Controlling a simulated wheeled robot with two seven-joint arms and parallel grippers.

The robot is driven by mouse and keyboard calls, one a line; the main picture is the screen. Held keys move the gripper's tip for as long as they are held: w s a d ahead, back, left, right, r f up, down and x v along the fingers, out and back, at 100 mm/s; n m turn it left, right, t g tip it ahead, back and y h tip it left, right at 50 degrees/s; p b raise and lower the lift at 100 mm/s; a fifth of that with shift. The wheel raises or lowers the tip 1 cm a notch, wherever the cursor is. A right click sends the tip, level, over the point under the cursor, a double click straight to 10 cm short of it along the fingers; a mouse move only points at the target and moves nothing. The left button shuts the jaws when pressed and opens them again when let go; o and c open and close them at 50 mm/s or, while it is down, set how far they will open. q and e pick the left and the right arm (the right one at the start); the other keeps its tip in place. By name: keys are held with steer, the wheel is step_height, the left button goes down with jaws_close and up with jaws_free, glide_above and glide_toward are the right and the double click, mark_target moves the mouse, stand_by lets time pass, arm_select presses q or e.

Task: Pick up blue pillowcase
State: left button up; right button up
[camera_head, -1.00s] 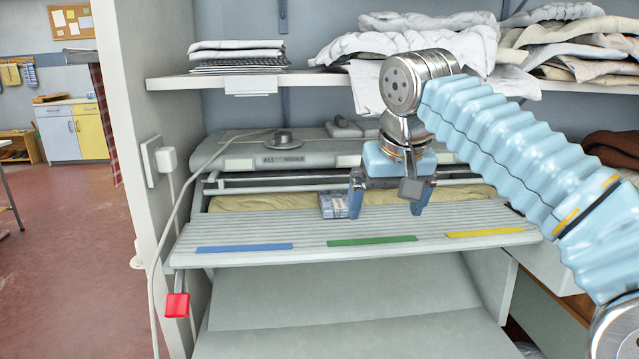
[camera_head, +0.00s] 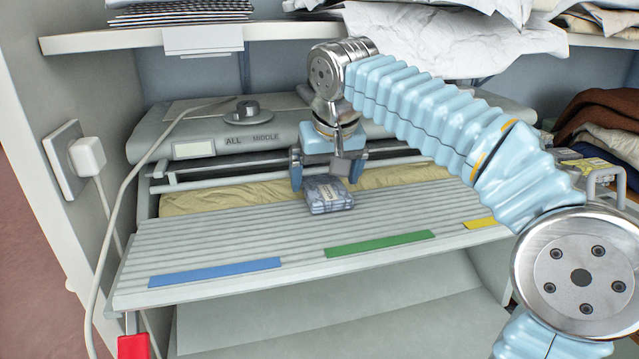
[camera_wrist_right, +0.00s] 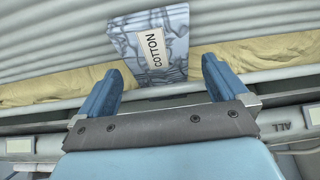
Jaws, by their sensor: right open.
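A folded blue-grey patterned pillowcase (camera_head: 328,195) lies as a small packet on the ribbed feed board in front of the roller in the head view. In the right wrist view the pillowcase (camera_wrist_right: 150,45) carries a pale label reading COTTON. My right gripper (camera_head: 320,173) is open just behind and above the packet, pointing down. In the wrist view the right fingers (camera_wrist_right: 163,75) stand apart, with the packet ahead of and between their tips. I see no grip on it; the exact gap is unclear. My left gripper is not in view.
The ribbed feed board (camera_head: 210,238) has a blue strip (camera_head: 215,272), a green strip (camera_head: 380,244) and a yellow strip. Behind is the ironer housing (camera_head: 215,140). A shelf (camera_head: 110,38) with linens hangs above. A cable (camera_head: 100,290) runs down at left.

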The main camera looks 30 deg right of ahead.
steer(key=shift+x, duration=0.8)
steer(key=c, duration=1)
steer(key=shift+s+r, duration=0.1)
steer(key=shift+r, duration=0.25)
